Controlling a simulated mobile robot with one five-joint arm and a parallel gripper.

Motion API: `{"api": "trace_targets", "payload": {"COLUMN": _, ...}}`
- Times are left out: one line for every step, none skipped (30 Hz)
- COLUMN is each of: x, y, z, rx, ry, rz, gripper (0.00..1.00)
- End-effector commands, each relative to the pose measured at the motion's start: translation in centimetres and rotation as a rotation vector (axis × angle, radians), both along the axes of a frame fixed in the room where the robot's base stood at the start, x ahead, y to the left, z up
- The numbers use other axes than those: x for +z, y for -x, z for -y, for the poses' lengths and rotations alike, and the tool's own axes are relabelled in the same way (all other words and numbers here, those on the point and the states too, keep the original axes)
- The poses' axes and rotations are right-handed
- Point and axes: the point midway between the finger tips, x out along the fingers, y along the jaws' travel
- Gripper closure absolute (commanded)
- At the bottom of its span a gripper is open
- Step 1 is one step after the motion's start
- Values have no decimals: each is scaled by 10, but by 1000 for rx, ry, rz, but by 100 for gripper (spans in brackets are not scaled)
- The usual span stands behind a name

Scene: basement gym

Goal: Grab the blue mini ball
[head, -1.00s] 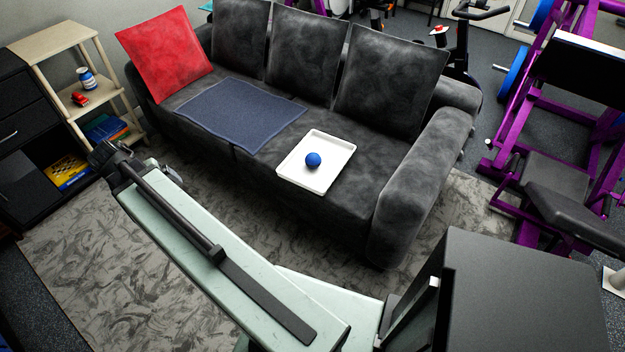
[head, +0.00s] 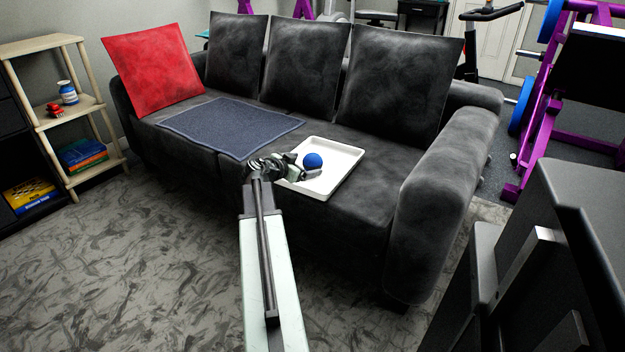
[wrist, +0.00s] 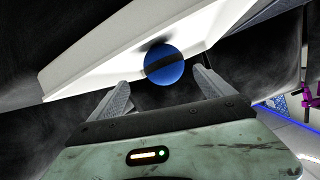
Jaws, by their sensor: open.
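The blue mini ball (head: 313,161) rests in a white tray (head: 345,160) on the sofa seat. My gripper (head: 303,170) is over the tray's left part, just left of the ball in the head view. In the wrist view the ball (wrist: 164,64) shows ahead of the space between my two open fingers (wrist: 160,90), with the white tray (wrist: 100,55) behind it. A dark band crosses the ball there, perhaps a shadow. The fingers hold nothing. I cannot tell exactly how far they are from the ball.
The grey sofa (head: 345,225) has a blue-grey mat (head: 230,127) left of the tray and a red cushion (head: 153,70) at the far left. Its right armrest (head: 440,200) rises beside the tray. A wooden shelf (head: 45,42) stands at left; patterned carpet (head: 130,260) lies in front.

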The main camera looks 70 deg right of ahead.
Motion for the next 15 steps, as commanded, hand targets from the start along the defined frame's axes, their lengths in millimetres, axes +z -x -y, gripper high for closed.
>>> {"api": "trace_targets", "payload": {"x": 0, "y": 1, "z": 1, "rx": -1, "ry": 2, "rz": 1, "gripper": 8}}
{"api": "trace_targets", "payload": {"x": 1, "y": 1, "z": 1, "rx": -1, "ry": 2, "rz": 1, "gripper": 8}}
{"api": "trace_targets", "payload": {"x": 1, "y": 0, "z": 2, "rx": 0, "ry": 3, "rz": 1, "gripper": 8}}
{"api": "trace_targets", "payload": {"x": 0, "y": 0, "z": 4, "rx": -1, "ry": 1, "rz": 1, "gripper": 8}}
{"api": "trace_targets", "payload": {"x": -2, "y": 1, "z": 7, "rx": -1, "ry": 1, "rz": 1, "gripper": 8}}
{"api": "trace_targets", "payload": {"x": -5, "y": 1, "z": 11, "rx": -1, "ry": 1, "rz": 1, "gripper": 8}}
{"api": "trace_targets", "payload": {"x": -7, "y": 2, "z": 15, "rx": -1, "ry": 1, "rz": 0, "gripper": 8}}
{"api": "trace_targets", "payload": {"x": -8, "y": 3, "z": 19, "rx": -1, "ry": 0, "rz": 1, "gripper": 8}}
{"api": "trace_targets", "payload": {"x": -10, "y": 4, "z": 23, "rx": 0, "ry": 0, "rz": 0, "gripper": 8}}
{"api": "trace_targets", "payload": {"x": -10, "y": 5, "z": 24, "rx": 0, "ry": 0, "rz": 0, "gripper": 8}}
{"api": "trace_targets", "payload": {"x": -10, "y": 5, "z": 25, "rx": 0, "ry": 0, "rz": 0, "gripper": 8}}
{"api": "trace_targets", "payload": {"x": -9, "y": 5, "z": 25, "rx": 1, "ry": 0, "rz": 0, "gripper": 8}}
{"api": "trace_targets", "payload": {"x": -10, "y": 5, "z": 25, "rx": 1, "ry": 0, "rz": 0, "gripper": 8}}
{"api": "trace_targets", "payload": {"x": -11, "y": 5, "z": 27, "rx": 1, "ry": -1, "rz": 1, "gripper": 8}}
{"api": "trace_targets", "payload": {"x": -13, "y": 4, "z": 31, "rx": 0, "ry": -1, "rz": 0, "gripper": 8}}
